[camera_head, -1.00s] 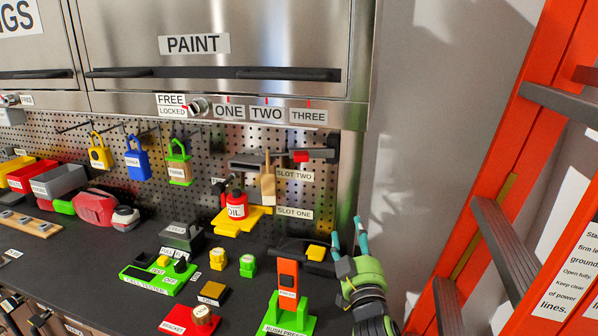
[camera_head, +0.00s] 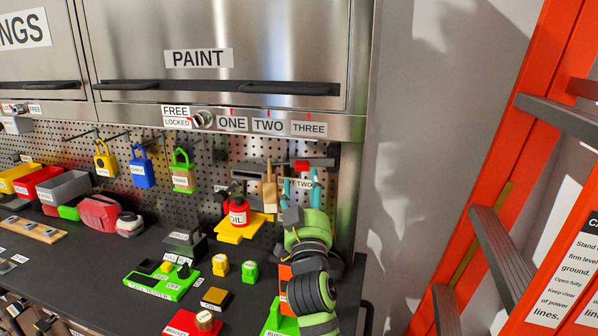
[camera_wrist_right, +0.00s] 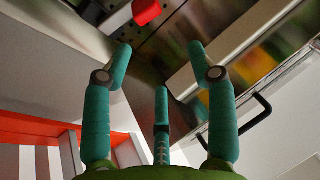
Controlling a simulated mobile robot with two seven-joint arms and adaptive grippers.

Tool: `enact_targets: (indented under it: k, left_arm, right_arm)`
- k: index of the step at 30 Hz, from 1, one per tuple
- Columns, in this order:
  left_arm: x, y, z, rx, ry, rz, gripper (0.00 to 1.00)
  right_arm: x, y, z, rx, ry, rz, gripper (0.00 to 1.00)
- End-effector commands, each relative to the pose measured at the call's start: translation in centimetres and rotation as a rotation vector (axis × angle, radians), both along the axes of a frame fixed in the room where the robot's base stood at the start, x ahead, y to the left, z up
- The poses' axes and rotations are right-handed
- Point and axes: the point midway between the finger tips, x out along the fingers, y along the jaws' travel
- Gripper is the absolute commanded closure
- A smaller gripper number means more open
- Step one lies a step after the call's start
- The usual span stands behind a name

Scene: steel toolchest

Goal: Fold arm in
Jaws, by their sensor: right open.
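My right gripper (camera_head: 300,186) is in the head view, in front of the right end of the pegboard. Its teal fingers point up and stand apart, with nothing between them. The green right arm (camera_head: 312,255) rises from the bottom edge and covers most of the orange bush press and part of the slot labels. In the right wrist view the open fingers (camera_wrist_right: 162,85) show, with a red-ended block (camera_wrist_right: 146,10) beyond them. My left gripper is not in view.
The black bench top (camera_head: 75,245) holds a green cell tester (camera_head: 155,284), a red oil can (camera_head: 238,213) on a yellow base and several small parts. Padlocks hang on the pegboard (camera_head: 215,160). An orange ladder (camera_head: 500,170) stands at the right. Steel cabinets (camera_head: 220,40) hang above.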

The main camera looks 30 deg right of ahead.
Motion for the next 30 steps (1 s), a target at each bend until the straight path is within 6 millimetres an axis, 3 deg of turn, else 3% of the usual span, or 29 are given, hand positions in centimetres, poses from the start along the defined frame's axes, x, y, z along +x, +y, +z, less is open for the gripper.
enact_targets:
  k: [6, 12, 26, 28, 30]
  left_arm:
    - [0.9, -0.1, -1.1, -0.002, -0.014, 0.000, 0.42]
    - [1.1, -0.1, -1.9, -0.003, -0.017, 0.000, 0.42]
    - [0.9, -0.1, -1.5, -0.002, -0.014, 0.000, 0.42]
    - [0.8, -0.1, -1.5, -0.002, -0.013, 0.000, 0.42]
    - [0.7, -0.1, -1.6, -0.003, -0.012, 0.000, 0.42]
  right_arm:
    - [4.2, -2.5, -0.1, -0.002, -0.001, -0.002, 0.42]
    - [6.8, -4.0, -0.1, -0.003, -0.001, -0.001, 0.42]
    - [7.9, -4.7, 0.5, -0.001, -0.001, 0.001, 0.42]
    - [7.9, -4.7, 0.4, -0.002, 0.000, 0.001, 0.62]
    - [7.9, -4.7, 0.5, -0.002, 0.000, 0.001, 0.90]
